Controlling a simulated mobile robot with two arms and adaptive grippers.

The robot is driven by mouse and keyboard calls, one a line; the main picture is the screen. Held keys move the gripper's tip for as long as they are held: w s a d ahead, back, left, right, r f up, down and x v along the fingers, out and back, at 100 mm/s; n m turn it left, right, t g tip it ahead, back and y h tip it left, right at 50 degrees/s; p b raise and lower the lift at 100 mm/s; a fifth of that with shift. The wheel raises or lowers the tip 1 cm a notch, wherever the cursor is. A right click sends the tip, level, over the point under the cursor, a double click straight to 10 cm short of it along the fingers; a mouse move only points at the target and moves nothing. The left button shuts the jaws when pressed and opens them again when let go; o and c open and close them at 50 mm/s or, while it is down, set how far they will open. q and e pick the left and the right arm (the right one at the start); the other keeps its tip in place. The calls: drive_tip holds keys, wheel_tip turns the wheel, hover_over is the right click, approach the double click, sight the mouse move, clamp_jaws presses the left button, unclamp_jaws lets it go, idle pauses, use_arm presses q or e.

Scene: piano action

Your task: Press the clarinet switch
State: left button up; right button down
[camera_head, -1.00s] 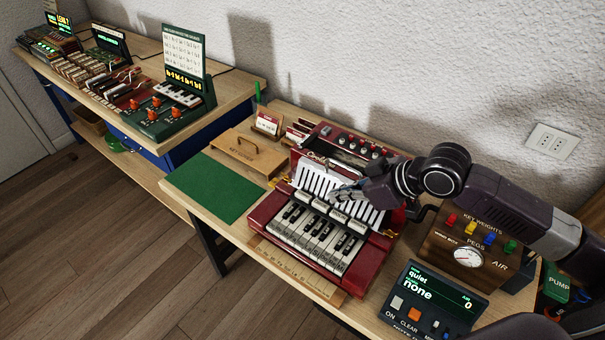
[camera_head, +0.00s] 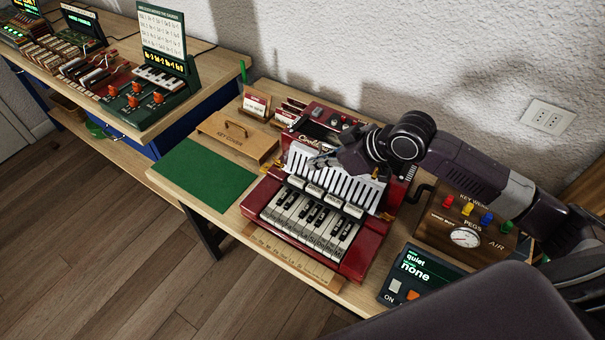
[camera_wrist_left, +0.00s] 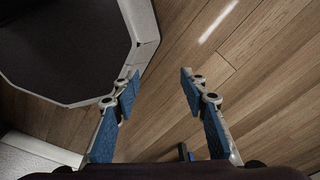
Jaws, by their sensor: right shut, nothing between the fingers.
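A red accordion-like keyboard (camera_head: 352,262) stands on the wooden table. A row of pale switches (camera_head: 314,190) sits between its piano keys (camera_head: 308,221) and a white slatted grille (camera_head: 357,187). The switch labels are too small to read, so I cannot tell which one is the clarinet switch.
A key cover (camera_head: 237,139) and green mat (camera_head: 204,174) lie left of the keyboard. A peg box with a gauge (camera_head: 465,237) and a display panel (camera_head: 424,275) reading "quiet" and "none" stand right. My arm crosses above the table's right side.

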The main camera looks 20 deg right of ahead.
sight(294, 179)
drive_tip(key=p+x, duration=0.1)
drive_tip(key=x, duration=0.4)
drive_tip(key=shift+w+a+f, duration=0.1)
drive_tip(key=shift+w+a, duration=0.05)
drive_tip(key=shift+w, duration=0.05)
wheel_tip(294, 179, down, 3)
drive_tip(key=shift+f+p, duration=0.25)
drive_tip(key=shift+p, duration=0.15)
drive_tip(key=shift+f, duration=0.55)
use_arm(q)
drive_tip(key=shift+s+a+r, duration=0.1)
drive_tip(key=shift+s+r, duration=0.2)
drive_tip(key=shift+r, duration=0.2)
drive_tip(key=shift+s+r, duration=0.25)
drive_tip(key=shift+r, duration=0.25)
drive_tip(key=shift+w, duration=0.1)
